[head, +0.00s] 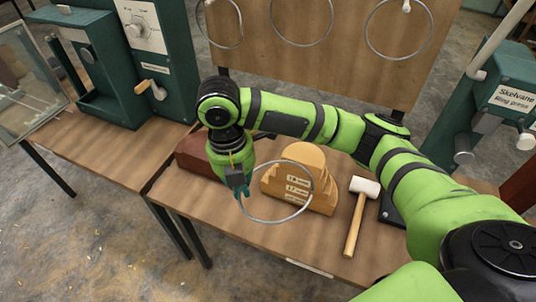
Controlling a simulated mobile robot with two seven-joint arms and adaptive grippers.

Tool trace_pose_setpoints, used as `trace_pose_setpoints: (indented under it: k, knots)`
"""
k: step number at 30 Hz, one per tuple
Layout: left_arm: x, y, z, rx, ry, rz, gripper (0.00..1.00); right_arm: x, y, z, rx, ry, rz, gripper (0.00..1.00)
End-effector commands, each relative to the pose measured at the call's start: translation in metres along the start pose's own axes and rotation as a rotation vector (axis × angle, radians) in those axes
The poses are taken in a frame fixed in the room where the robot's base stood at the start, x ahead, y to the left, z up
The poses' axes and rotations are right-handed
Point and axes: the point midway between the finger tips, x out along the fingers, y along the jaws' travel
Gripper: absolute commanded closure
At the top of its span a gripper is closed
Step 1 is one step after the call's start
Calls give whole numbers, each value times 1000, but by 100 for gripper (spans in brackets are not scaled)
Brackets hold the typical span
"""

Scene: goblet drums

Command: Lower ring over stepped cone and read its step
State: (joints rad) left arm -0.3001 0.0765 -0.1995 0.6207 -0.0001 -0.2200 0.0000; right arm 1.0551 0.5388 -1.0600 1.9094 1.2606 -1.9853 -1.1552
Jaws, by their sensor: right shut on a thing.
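My right gripper (239,190) is shut on a thin metal ring (276,222) at the ring's left edge. The ring is tilted toward the camera. The stepped cone (305,156) is a light wooden piece with a rounded top and stepped sides, standing on the bench. Pale labels show on its front, too small to read. In the picture the ring crosses the front and left part of the cone. It does not appear to be around the cone, and I cannot tell whether they touch. My left gripper is not in view.
A white-headed mallet (358,213) lies right of the cone on the wooden bench (240,228). A reddish-brown block (196,156) sits behind my gripper. Several rings (398,58) hang on a board (345,72) behind. Green machines (165,60) stand at the left and right.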

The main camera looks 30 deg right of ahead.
Motion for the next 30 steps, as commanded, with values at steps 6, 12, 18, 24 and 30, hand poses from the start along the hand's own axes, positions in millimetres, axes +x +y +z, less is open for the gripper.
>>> trace_pose_setpoints:
  k: [6,12,18,24,30]
  knots:
    - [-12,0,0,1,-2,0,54,-10,-24,44,-369,-5,169,100]
    - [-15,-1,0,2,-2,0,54,-17,-36,66,-557,21,246,100]
    - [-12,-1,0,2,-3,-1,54,-15,-39,74,-613,31,266,100]
    - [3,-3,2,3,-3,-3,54,-4,-39,84,-613,33,265,100]
    - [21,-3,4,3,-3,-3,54,8,-39,98,-612,31,264,100]
